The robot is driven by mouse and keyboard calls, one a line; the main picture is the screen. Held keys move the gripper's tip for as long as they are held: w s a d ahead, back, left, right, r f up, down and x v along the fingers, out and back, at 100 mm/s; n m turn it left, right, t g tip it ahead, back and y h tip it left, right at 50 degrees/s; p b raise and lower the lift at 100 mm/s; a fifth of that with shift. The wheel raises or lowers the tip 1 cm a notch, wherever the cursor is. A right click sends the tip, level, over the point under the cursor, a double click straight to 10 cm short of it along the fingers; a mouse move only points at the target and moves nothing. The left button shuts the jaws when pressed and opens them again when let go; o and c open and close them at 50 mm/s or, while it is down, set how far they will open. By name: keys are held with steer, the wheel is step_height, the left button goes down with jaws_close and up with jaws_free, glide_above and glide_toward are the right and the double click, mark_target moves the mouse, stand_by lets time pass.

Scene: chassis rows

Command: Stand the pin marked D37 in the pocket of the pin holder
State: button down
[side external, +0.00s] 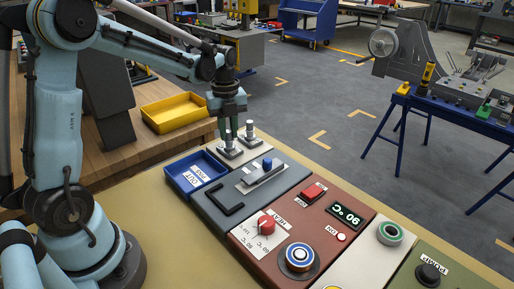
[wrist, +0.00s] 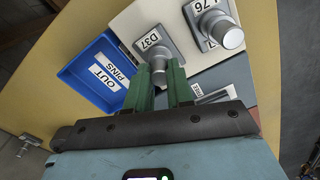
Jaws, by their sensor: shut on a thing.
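The pin marked D37 (wrist: 158,67) is a grey metal pin standing at a square grey base with a white D37 label, on a pale panel (wrist: 133,18). My gripper (wrist: 162,80) has its two green fingers around the pin's upper end and is shut on it. In the side view my gripper (side external: 229,113) points down over the left of two pins; this pin (side external: 228,140) shows below the fingers. The fingers hide part of the pin in the wrist view. I cannot tell which part is the pin holder's pocket.
A second pin (wrist: 230,36), its label ending in 76, stands close beside the held one. A blue tray (side external: 181,189) labelled OUT PINS lies left of the pale panel. A dark grey panel with a blue knob (side external: 267,163) and a red heater panel (side external: 285,242) lie nearer the camera.

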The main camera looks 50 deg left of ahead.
steer(key=shift+r, duration=1.75)
steer(key=shift+d+r, duration=0.1)
steer(key=shift+d, duration=0.05)
steer(key=s+d+r, duration=0.2)
steer(key=s+d, duration=0.3)
steer(key=d, duration=0.2)
steer(key=s+d+r, duration=0.3)
steer(key=s+d, duration=0.3)
steer(key=d, duration=0.1)
steer(key=shift+m, duration=0.3)
steer(key=shift+w+a+f, duration=0.1)
steer(key=shift+a+f, duration=0.05)
steer(key=shift+f, duration=1.95)
steer(key=shift+a+f, duration=0.1)
steer(key=shift+f, duration=1.95)
steer(key=c, duration=0.9)
jaws_free()
